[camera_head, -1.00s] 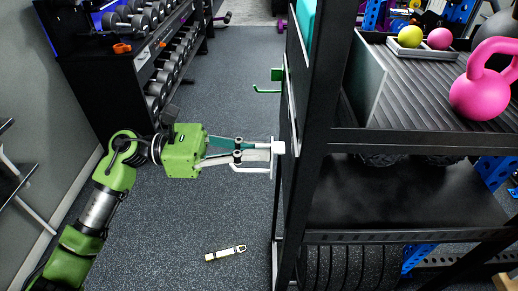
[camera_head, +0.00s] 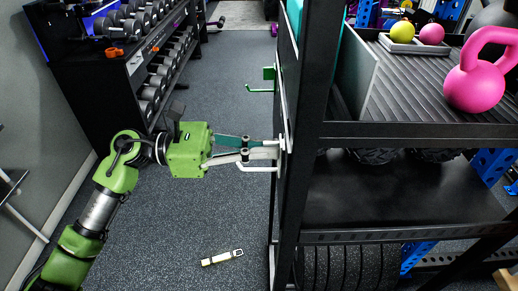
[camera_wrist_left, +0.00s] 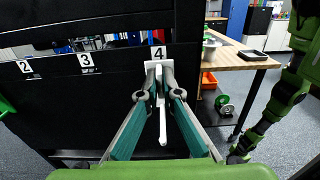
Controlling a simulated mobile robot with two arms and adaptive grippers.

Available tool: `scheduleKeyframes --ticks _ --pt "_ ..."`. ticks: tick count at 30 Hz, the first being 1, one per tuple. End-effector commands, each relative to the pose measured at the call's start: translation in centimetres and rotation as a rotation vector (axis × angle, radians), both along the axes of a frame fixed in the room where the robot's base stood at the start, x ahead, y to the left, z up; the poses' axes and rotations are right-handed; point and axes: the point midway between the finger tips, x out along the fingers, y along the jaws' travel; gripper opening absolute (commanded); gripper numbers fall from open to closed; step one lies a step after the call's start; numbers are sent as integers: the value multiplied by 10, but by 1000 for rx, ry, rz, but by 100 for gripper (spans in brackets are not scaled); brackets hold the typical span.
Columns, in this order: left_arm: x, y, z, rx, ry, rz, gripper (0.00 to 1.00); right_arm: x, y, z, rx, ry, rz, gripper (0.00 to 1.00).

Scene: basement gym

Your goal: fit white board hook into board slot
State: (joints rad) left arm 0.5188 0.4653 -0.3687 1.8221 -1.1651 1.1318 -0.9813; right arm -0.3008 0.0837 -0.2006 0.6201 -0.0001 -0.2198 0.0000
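The white hook (camera_head: 258,168) is at the black board on the rack's left side. My left gripper (camera_head: 276,150) is shut on it, with its fingertips close to the board face. In the left wrist view the white hook (camera_wrist_left: 162,105) stands upright between the fingertips (camera_wrist_left: 160,92), its upper plate just under the label 4 (camera_wrist_left: 158,53). The board (camera_wrist_left: 80,95) is black and also carries labels 2 and 3. The slot is hidden behind the hook, so I cannot tell whether the hook is seated. A green arm of mine (camera_wrist_left: 285,95) shows at right; its gripper is unclear.
A green hook (camera_head: 264,84) is on the board farther back. The rack holds a pink kettlebell (camera_head: 477,82) and small balls. A dumbbell rack (camera_head: 105,85) stands at the left. A pale strap-like piece (camera_head: 222,258) lies on the floor. The floor between the racks is otherwise clear.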

Motion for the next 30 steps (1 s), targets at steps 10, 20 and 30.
scheduleKeyframes --ticks 10,20,30 --pt "0 -2 1 -1 0 0 0 1 0 -1 0 -1 -1 40" --pt "0 -2 -1 0 -1 0 0 1 3 -7 4 -1 -3 40" --pt "0 -2 0 0 0 0 24 1 6 -5 7 -1 -3 40"
